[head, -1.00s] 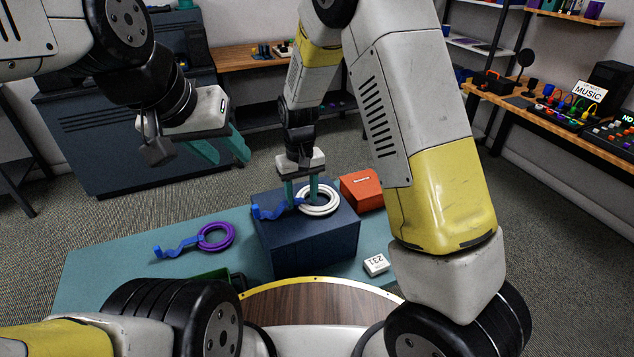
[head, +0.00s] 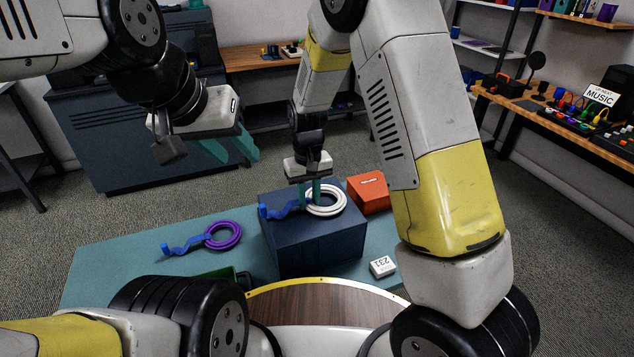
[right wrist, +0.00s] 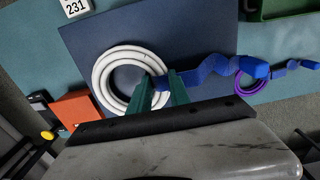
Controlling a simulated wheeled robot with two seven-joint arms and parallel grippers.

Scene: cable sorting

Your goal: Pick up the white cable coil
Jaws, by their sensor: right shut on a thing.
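The white cable coil (head: 341,209) lies on top of a dark blue box (head: 320,246), with a blue strap (head: 276,211) reaching left from it. My right gripper (head: 309,198) points down at the coil's left side. In the right wrist view, its green fingers (right wrist: 161,84) are shut on the coil (right wrist: 101,80) where the blue strap (right wrist: 215,72) joins it, one finger on the inner side and one on the outer side. I see no clear gap between coil and box. My left gripper (head: 238,155) is open and empty, in the air at the left.
A purple coil (head: 238,237) with a blue strap lies on the teal mat (head: 105,269) left of the box. A white tag marked 231 (head: 382,267) and an orange box (head: 368,191) are to the right. A green bin (head: 218,273) is at the front, partly hidden.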

